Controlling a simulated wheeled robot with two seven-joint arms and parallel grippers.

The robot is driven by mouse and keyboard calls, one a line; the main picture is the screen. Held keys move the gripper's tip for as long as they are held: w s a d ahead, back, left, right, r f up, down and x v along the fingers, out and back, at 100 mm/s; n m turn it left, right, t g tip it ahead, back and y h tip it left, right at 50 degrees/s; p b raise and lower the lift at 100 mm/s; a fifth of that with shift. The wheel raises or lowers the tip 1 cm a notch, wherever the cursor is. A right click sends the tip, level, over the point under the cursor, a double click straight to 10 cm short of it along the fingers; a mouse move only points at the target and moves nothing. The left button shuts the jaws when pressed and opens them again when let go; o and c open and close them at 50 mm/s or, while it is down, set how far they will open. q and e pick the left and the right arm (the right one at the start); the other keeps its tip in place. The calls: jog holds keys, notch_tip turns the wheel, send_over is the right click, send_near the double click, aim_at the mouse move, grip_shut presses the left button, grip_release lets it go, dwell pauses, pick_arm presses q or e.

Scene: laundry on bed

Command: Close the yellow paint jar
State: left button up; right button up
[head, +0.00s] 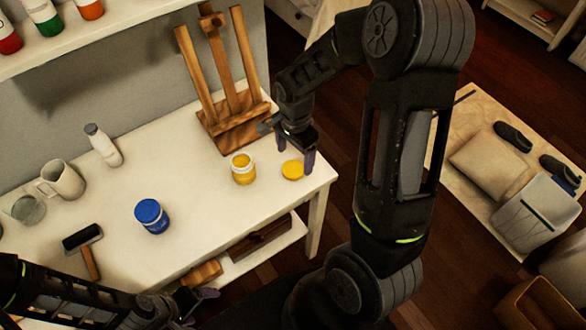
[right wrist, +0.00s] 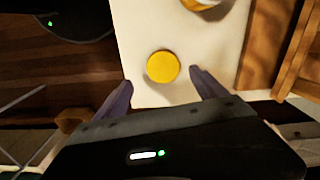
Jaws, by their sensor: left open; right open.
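The yellow paint jar (head: 243,169) stands upright and open on the white table, with yellow paint showing at its top. Its yellow lid (head: 292,170) lies flat on the table to the right of the jar, near the table's right edge. The lid also shows in the right wrist view (right wrist: 163,66), and part of the jar (right wrist: 205,3) is cut off at the top there. My right gripper (head: 289,148) is open and empty, just above and behind the lid; its fingers (right wrist: 160,88) point toward the lid. My left gripper (head: 200,300) is open at the table's front edge, far from the jar.
A blue-lidded jar (head: 152,216) stands left of the yellow jar. A wooden easel (head: 235,125) stands behind it. A brayer (head: 83,242), mug (head: 62,180), glass (head: 28,209) and white bottle (head: 103,146) are on the left. The table (head: 200,190) is clear around the yellow jar.

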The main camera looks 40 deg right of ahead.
aim_at(293, 168)
jog(key=shift+w+f+p, duration=0.15)
jog(key=shift+f+p, duration=0.15)
jog(key=shift+f, duration=1)
jog(key=shift+w+f+p, duration=0.15)
jog(key=shift+f+p, duration=0.15)
jog(key=shift+f, duration=1)
jog(key=c, duration=1.4)
